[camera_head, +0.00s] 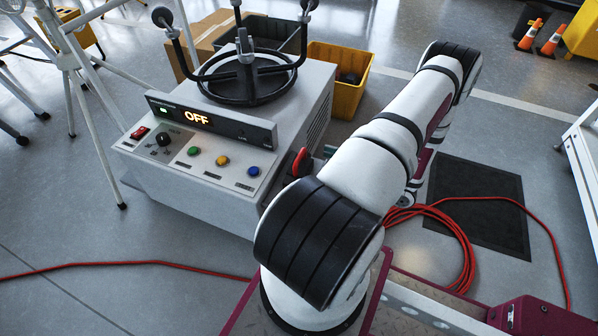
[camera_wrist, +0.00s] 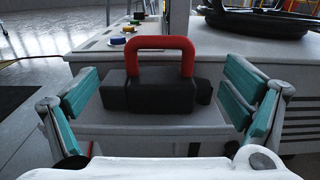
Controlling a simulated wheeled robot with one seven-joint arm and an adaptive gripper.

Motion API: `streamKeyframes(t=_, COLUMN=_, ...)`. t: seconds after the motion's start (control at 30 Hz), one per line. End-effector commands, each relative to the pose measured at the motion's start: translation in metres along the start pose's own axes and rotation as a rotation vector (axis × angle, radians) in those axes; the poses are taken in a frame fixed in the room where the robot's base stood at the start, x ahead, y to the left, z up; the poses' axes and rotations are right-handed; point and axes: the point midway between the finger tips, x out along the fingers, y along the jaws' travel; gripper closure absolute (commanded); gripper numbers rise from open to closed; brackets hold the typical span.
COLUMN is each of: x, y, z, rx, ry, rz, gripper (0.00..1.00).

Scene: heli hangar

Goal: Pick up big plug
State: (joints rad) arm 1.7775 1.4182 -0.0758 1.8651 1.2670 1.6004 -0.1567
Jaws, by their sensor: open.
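The big plug (camera_wrist: 150,96) is a black block with a red loop handle (camera_wrist: 160,42) standing up from it. In the wrist view it sits in front of the grey-white machine, between my two fingers. My gripper (camera_wrist: 158,108) is open, with one teal-padded finger on each side of the plug and a gap to it on both sides. In the head view only part of the red handle (camera_head: 302,162) shows at the machine's right side, beside my arm.
The machine (camera_head: 215,140) has an "OFF" display, coloured buttons and a black wheel (camera_head: 247,80) on top. A yellow bin (camera_head: 350,100) and cardboard box (camera_head: 200,42) stand behind it. Red cable (camera_head: 462,250) lies on the floor at right. White stand legs (camera_head: 75,100) are at left.

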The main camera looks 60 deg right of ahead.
Motion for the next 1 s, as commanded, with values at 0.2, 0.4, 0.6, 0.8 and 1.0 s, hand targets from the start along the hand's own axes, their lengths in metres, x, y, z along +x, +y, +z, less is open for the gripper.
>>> streamKeyframes(t=0.2, x=0.017, y=0.001, z=-0.002, rx=-0.001, ry=-0.001, rz=0.003, gripper=0.06)
streamKeyframes(t=0.4, x=0.046, y=0.001, z=-0.002, rx=0.0, ry=-0.001, rz=0.003, gripper=0.06)
streamKeyframes(t=0.6, x=0.052, y=0.0, z=-0.001, rx=-0.001, ry=0.0, rz=0.0, gripper=0.06)
streamKeyframes(t=0.8, x=0.052, y=0.0, z=-0.001, rx=-0.001, ry=0.0, rz=0.0, gripper=0.31)
streamKeyframes(t=1.0, x=0.052, y=0.0, z=-0.001, rx=-0.001, ry=0.0, rz=0.001, gripper=0.75)
